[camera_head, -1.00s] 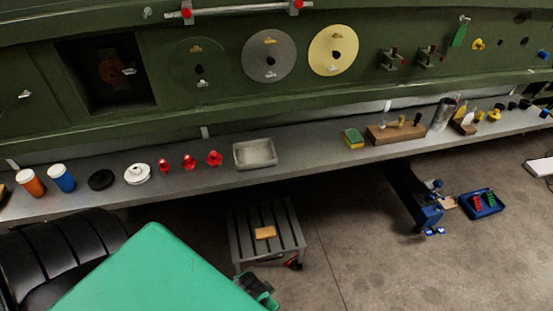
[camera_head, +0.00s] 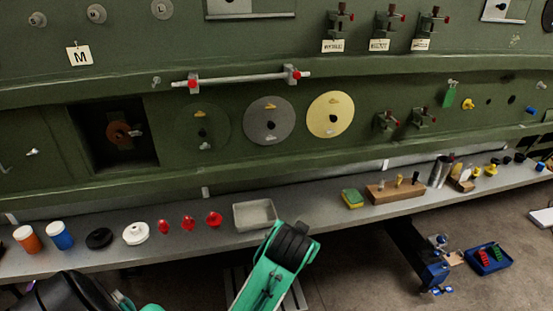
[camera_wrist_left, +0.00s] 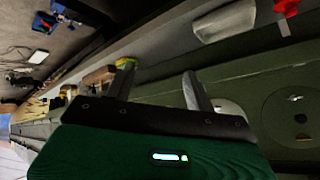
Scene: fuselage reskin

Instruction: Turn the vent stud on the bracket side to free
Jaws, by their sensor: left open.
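No label singles out the vent stud. Three round plates sit in a row on the green fuselage wall: a green plate (camera_head: 220,120), a grey plate (camera_head: 258,109) and a yellow plate (camera_head: 322,104). Each has a dark centre and small fittings. Two brackets (camera_head: 387,122) with red-tipped clamps are right of the yellow plate, the nearest of the three to them. My left gripper (camera_wrist_left: 158,78) is open and empty in the left wrist view, away from the wall. The green plate (camera_wrist_left: 278,112) shows right of it, and the grey plate is partly hidden. My right gripper is not seen.
A grey shelf (camera_head: 330,205) runs below the wall. It carries an empty tray (camera_head: 255,216), red knobs (camera_head: 188,223), a sponge (camera_head: 352,198) and a wooden block (camera_head: 395,191). A bar with red ends (camera_head: 240,79) sticks out above the plates. My green arm link is before the shelf.

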